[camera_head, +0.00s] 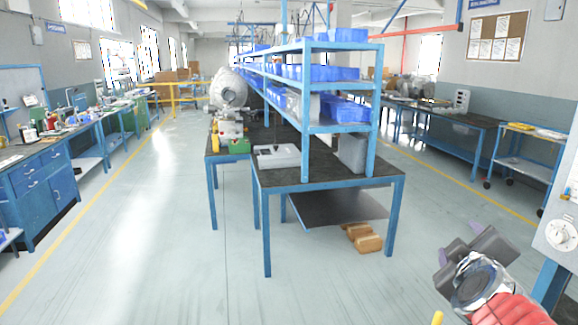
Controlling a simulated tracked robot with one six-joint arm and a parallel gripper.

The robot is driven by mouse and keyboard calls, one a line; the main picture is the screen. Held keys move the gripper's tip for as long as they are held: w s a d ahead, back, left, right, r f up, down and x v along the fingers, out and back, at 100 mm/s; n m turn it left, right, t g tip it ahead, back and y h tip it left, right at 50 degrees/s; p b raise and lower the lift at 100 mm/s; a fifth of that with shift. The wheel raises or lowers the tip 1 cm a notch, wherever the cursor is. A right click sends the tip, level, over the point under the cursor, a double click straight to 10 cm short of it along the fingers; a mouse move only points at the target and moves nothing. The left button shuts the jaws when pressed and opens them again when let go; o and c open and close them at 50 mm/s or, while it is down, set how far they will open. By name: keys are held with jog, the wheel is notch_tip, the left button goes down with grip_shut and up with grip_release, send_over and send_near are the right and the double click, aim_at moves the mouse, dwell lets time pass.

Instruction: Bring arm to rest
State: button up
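My gripper (458,255) shows at the lower right, at the end of my arm. It is a dark grey block with purplish tips pointing up and left, with a red sleeve behind it. It hangs over open floor, apart from the bench and the shelves. The angle does not show whether its fingers are open or shut, and I see nothing held in it.
A blue-legged bench (330,178) with a blue shelf rack (378,110) stands ahead. Brown boxes (366,243) lie under it. A grey control panel (562,232) stands close right of my gripper. A blue cabinet (42,190) lines the left. The floor (150,250) between is clear.

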jog(key=s+a+f+m+g+y, duration=0.1)
jog(key=s+a+f+y, duration=0.15)
jog(key=a, duration=0.45)
jog(key=s+a+f+g+y, duration=0.1)
jog(key=a+f+y, duration=0.3)
jog(key=a, duration=0.4)
jog(key=s+a+f+m+g, duration=0.2)
jog(key=s+a+f, duration=0.1)
jog(key=s, duration=0.3)
jog(key=s+a+f+m+g, duration=0.2)
jog(key=s+f+g, duration=0.1)
jog(key=s, duration=0.3)
jog(key=shift+a+f+m+g, duration=0.3)
jog(key=shift+a+f+m, duration=0.1)
jog(key=shift+f, duration=0.05)
